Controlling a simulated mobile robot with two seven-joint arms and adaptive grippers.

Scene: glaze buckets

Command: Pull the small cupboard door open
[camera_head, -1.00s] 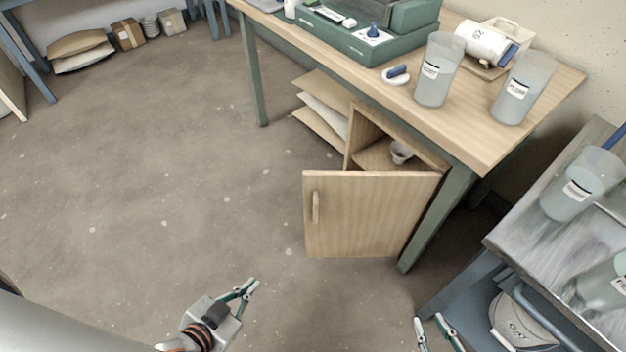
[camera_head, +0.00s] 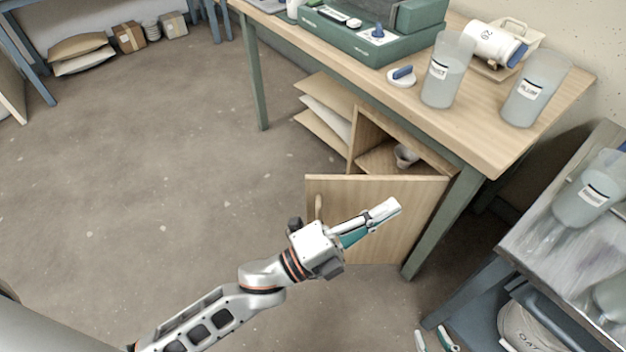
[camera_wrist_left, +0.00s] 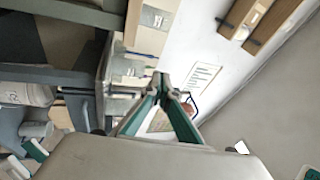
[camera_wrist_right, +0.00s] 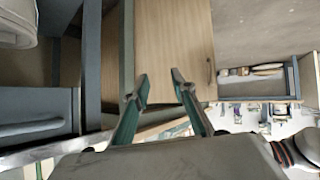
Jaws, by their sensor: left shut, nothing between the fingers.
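The small cupboard door (camera_head: 350,240) is a pale wooden panel under the workbench. It stands swung out, and the cupboard interior (camera_head: 380,158) shows behind its top edge. Its bar handle (camera_head: 319,207) is near the panel's left edge, partly hidden by my left gripper. My left gripper (camera_head: 392,208) is shut and empty, in front of the door in the head view and apart from the handle. Its closed fingers (camera_wrist_left: 165,82) show in the left wrist view. My right gripper (camera_head: 437,338) is low at the bottom edge, open and empty; the right wrist view shows its fingers (camera_wrist_right: 157,85) apart.
A small bowl (camera_head: 405,155) sits inside the cupboard. The workbench (camera_head: 480,135) carries clear buckets (camera_head: 447,70) and a green case (camera_head: 350,40). A metal-topped cart (camera_head: 540,235) stands at the right. The floor (camera_head: 170,170) left of the door is clear.

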